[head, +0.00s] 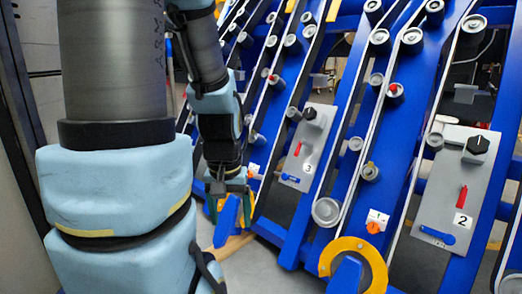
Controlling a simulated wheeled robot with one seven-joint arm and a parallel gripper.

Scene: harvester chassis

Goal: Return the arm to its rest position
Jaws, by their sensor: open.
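My gripper (229,190) is at the end of my arm, left of centre in the head view, pointing down. Its jaws are open, and I see nothing held between them. It is small and partly dark in the picture. A blue piece (228,221) and a yellow part show just below and behind the fingers; I cannot tell whether the fingers touch them. My arm is extended forward and bent downward, with its pale blue padded links filling the left side. The panel marked 3 (317,145) is right of the gripper, apart from it.
Slanted blue beams (408,120) with rollers and belts fill the middle and right. The panel marked 2 (460,175) has a black knob, red lever and blue handle. An orange knob (374,227) sits under label 1. A yellow ring (376,261) is low. A dark post stands far left.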

